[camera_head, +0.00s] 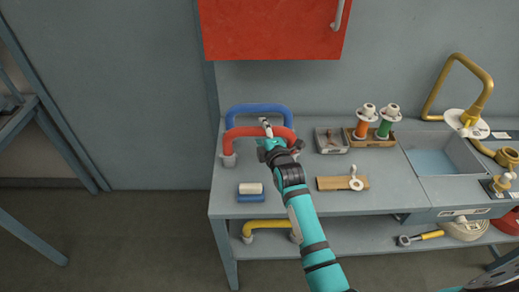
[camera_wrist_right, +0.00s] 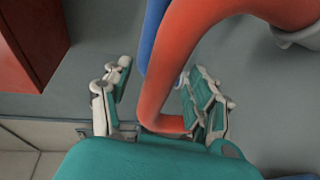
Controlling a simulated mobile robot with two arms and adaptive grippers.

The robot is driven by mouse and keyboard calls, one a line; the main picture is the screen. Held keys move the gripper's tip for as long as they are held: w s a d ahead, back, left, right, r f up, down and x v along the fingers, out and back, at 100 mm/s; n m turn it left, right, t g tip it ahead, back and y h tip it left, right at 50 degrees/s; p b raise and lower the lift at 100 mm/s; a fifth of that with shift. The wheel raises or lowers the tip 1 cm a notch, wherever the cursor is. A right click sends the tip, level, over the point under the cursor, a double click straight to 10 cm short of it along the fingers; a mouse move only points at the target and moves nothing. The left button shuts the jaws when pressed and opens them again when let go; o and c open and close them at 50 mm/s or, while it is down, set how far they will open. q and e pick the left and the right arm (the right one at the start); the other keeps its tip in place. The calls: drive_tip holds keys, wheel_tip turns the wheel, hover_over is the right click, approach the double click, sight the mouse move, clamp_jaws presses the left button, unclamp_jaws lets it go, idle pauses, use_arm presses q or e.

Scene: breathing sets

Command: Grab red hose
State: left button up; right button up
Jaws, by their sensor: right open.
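The red hose (camera_head: 240,133) is an arch-shaped tube with pale end fittings, standing near the left end of the grey workbench. My right gripper (camera_head: 266,128) is at the middle of the arch, coming from the front. In the right wrist view the red hose (camera_wrist_right: 165,75) passes between the two spread fingers of my right gripper (camera_wrist_right: 160,80). The hose lies closer to the right-hand finger; I cannot tell whether it touches. The right end of the arch is partly hidden by my gripper in the head view. My left gripper is not in view.
A blue hose (camera_head: 240,110) stands just behind the red one. A yellow hose (camera_head: 265,224) lies on the lower shelf. A red cabinet (camera_head: 270,30) hangs above. A small tray (camera_head: 330,148), wooden holder (camera_head: 374,141) and sink (camera_head: 430,162) are to the right.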

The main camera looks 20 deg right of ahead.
drive_tip(key=shift+w+f, duration=0.2)
drive_tip(key=shift+w, duration=0.45)
clamp_jaws()
drive_tip(key=shift+r, duration=0.15)
